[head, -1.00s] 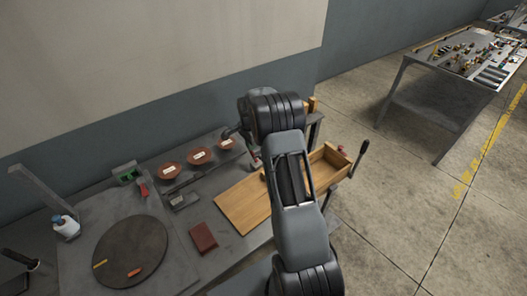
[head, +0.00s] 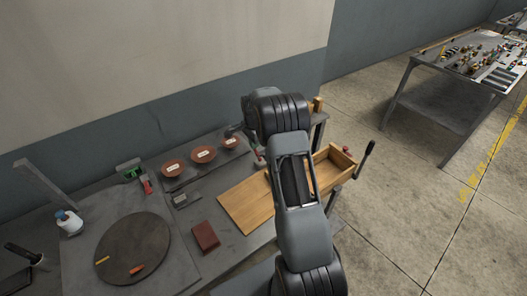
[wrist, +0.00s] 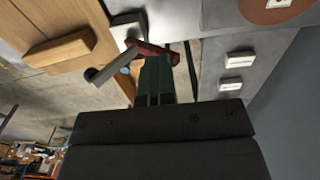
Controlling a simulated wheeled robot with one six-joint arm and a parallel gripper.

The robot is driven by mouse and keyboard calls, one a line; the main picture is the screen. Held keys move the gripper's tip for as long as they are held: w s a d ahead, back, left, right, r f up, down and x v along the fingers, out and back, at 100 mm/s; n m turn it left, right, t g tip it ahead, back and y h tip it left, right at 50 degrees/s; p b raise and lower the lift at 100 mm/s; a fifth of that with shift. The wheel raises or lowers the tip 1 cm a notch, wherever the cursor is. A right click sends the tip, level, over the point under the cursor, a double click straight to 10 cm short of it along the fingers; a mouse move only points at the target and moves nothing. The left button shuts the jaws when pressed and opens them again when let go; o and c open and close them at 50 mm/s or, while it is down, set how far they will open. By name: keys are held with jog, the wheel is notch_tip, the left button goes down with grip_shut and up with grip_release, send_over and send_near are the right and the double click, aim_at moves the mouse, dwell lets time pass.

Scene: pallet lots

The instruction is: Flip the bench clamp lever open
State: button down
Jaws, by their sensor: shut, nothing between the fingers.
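A red clamp part (wrist: 150,48) with a grey lever arm (wrist: 112,65) shows just beyond my fingertips in the wrist view. In the head view a small red and grey piece (head: 259,162) at the bench's back, beside my arm, looks like the same clamp, mostly hidden. My gripper (wrist: 155,62) is shut and empty, with its dark green fingers close to the red part. I cannot tell whether they touch it. In the head view my arm hides the gripper.
A wooden board (head: 250,203) and wooden tray (head: 345,170) lie by my arm. Three terracotta dishes (head: 203,154) stand behind. A red box (head: 205,237), a round dark disc (head: 133,248) and a green item (head: 129,170) with a red handle are left. A black-handled lever (head: 365,155) sticks up right.

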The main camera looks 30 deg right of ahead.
aim_at(258, 155)
jog(key=shift+s+r+p, duration=0.15)
jog(key=shift+r+p, duration=0.2)
jog(key=shift+r, duration=0.05)
jog(key=s+r+p, duration=0.1)
jog(key=s+r, duration=0.1)
jog(key=shift+r, duration=0.4)
jog(key=w+r+b, duration=0.1)
jog(key=w+r, duration=0.3)
jog(key=r, duration=0.4)
jog(key=shift+w+a+r+b, duration=0.15)
jog(key=shift+w+b, duration=0.05)
jog(key=shift+b, duration=0.15)
